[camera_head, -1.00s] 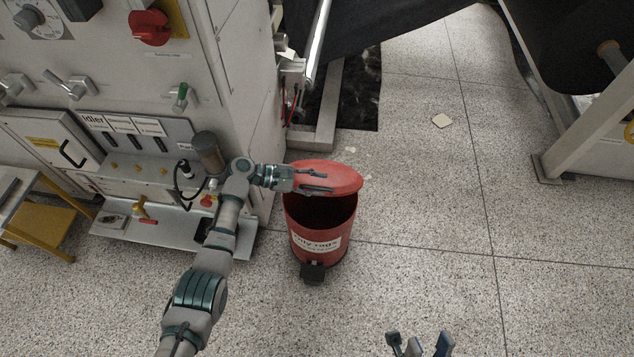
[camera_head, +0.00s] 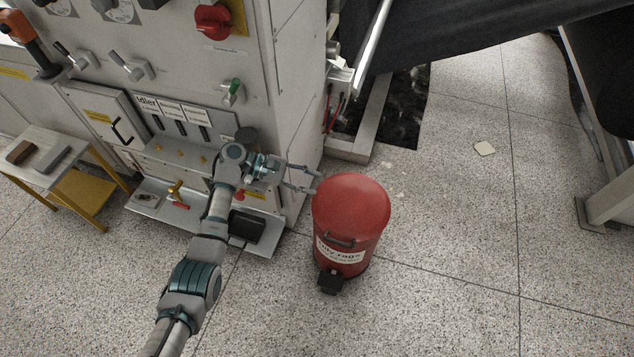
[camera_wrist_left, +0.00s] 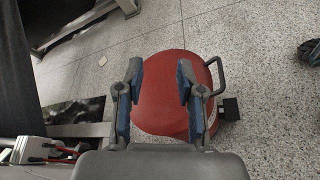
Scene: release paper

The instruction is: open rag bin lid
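The red rag bin (camera_head: 347,252) stands on the floor with a white label and a black pedal at its front. Its round red lid (camera_head: 351,203) lies down over the top, with a dark handle on the front edge. My left gripper (camera_head: 314,180) is open and empty, just left of the lid's far left edge. In the left wrist view, the open fingers of my left gripper (camera_wrist_left: 160,88) have the red lid (camera_wrist_left: 168,112) beyond them; contact cannot be told. My right gripper is not seen in the head view now.
A grey machine cabinet (camera_head: 290,100) with knobs and a shelf stands left of the bin. A small yellow-framed table (camera_head: 85,195) is at far left. A pale flat piece (camera_head: 485,148) lies on the floor. The floor right of the bin is clear.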

